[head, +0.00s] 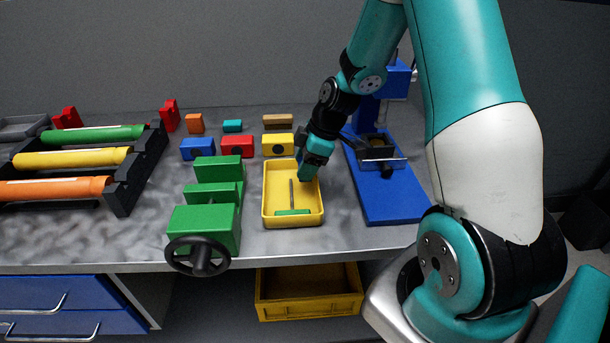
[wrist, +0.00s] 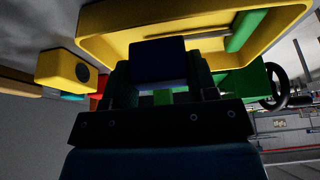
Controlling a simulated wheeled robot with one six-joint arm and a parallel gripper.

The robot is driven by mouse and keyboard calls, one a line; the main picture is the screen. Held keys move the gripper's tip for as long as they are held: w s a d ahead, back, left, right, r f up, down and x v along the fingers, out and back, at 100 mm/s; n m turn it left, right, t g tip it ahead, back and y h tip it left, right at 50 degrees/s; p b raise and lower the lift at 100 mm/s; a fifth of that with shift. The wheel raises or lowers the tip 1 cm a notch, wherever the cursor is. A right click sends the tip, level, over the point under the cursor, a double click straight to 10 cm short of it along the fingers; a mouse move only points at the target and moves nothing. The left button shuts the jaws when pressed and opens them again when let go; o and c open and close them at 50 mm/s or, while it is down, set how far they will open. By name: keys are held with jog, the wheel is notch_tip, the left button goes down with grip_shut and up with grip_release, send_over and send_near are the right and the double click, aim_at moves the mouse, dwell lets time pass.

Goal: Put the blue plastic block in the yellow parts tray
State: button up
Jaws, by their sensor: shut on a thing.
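The yellow parts tray (head: 266,190) lies on the bench in the middle of the head view; in the wrist view its yellow wall (wrist: 100,45) fills the top. My gripper (head: 306,177) is over the tray's far right part, pointing down. In the wrist view my gripper (wrist: 160,75) is shut on a dark blue block (wrist: 158,60), seen between the fingers and in front of the tray. In the head view the held block is hidden by the gripper. I cannot tell whether it touches the tray.
A green vise (head: 205,225) stands left of the tray. A blue machine base (head: 385,195) is close on its right. Several coloured blocks, including a yellow one (head: 278,145), sit behind. A thin rod and a green piece (head: 292,212) lie in the tray.

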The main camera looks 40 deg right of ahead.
jog(key=shift+f, duration=1.8)
jog(key=shift+f, duration=0.15)
jog(key=o, duration=0.9)
jog(key=shift+r, duration=0.25)
jog(key=v, duration=1.1)
jog(key=s+a+r+m+g, duration=0.1)
jog(key=s+a+r, duration=0.25)
jog(key=a, duration=0.45)
jog(key=s+a+r, duration=0.2)
jog(key=a+r, duration=0.2)
jog(key=a, duration=0.4)
jog(key=s+a+r+m, duration=0.1)
jog(key=s+a, duration=0.2)
jog(key=s, duration=0.1)
jog(key=s+a+m+g, duration=0.1)
jog(key=s+a, duration=0.2)
jog(key=s, duration=0.2)
jog(key=s+a+r+m+b, duration=0.1)
jog(key=s+a, duration=0.3)
jog(key=s, duration=0.1)
jog(key=shift+s+a+r+g, duration=0.1)
jog(key=shift+s+r+g, duration=0.1)
jog(key=shift+r+g, duration=0.15)
